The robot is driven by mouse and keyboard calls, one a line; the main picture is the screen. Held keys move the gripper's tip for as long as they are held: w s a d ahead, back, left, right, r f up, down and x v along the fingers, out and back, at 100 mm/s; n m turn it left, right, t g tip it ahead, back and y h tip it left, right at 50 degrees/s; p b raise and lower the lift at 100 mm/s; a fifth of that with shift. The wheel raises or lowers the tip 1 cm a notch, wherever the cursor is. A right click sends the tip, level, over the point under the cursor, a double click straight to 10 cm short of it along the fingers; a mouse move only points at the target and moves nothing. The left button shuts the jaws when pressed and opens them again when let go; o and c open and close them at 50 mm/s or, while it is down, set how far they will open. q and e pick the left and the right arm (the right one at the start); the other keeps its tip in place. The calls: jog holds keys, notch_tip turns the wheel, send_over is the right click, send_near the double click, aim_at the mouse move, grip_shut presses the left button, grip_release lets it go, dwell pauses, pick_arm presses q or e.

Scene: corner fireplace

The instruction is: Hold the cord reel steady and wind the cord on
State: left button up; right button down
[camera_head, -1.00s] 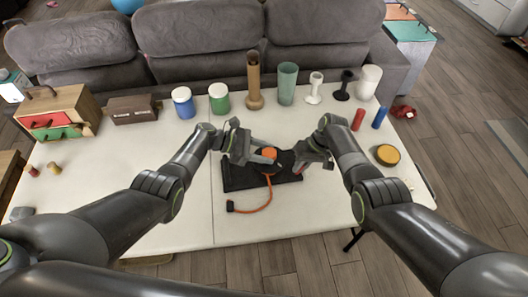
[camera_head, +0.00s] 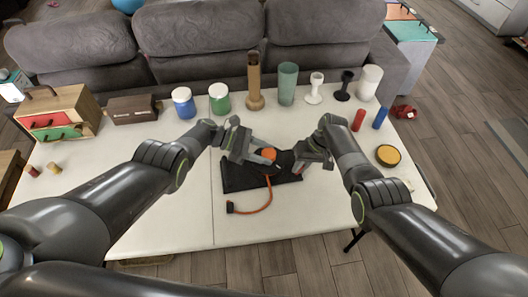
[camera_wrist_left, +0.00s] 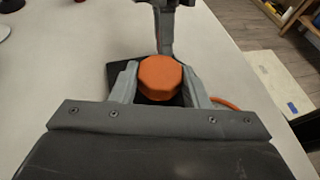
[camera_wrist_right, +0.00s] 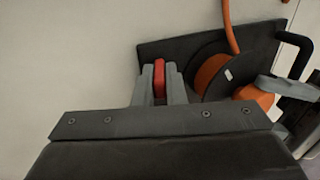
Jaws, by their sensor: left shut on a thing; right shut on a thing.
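The cord reel sits on a black base (camera_head: 240,178) near the table's middle. In the right wrist view its black flange (camera_wrist_right: 222,68) and orange cord winding (camera_wrist_right: 208,74) show. My left gripper (camera_head: 265,156) is shut on the reel's orange faceted knob (camera_wrist_left: 160,77), which fills its jaws in the left wrist view. My right gripper (camera_wrist_right: 160,85) is shut on a small red grip (camera_wrist_right: 160,78) at the side of the reel. The orange cord (camera_head: 268,200) runs off the base toward the table's front and ends in a black plug (camera_head: 231,207).
Along the back stand white-lidded jars (camera_head: 184,102), a brown bottle (camera_head: 254,82), a green cup (camera_head: 287,84) and other cups. The table front beside the cord is clear.

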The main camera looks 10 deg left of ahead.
pick_arm(q)
jog(key=o, duration=1)
jog(key=shift+r, duration=0.1)
jog(key=shift+c, duration=0.2)
jog(key=shift+a, duration=0.1)
jog(key=v, duration=1.1)
jog(key=shift+a, duration=0.4)
jog(key=shift+r, duration=0.1)
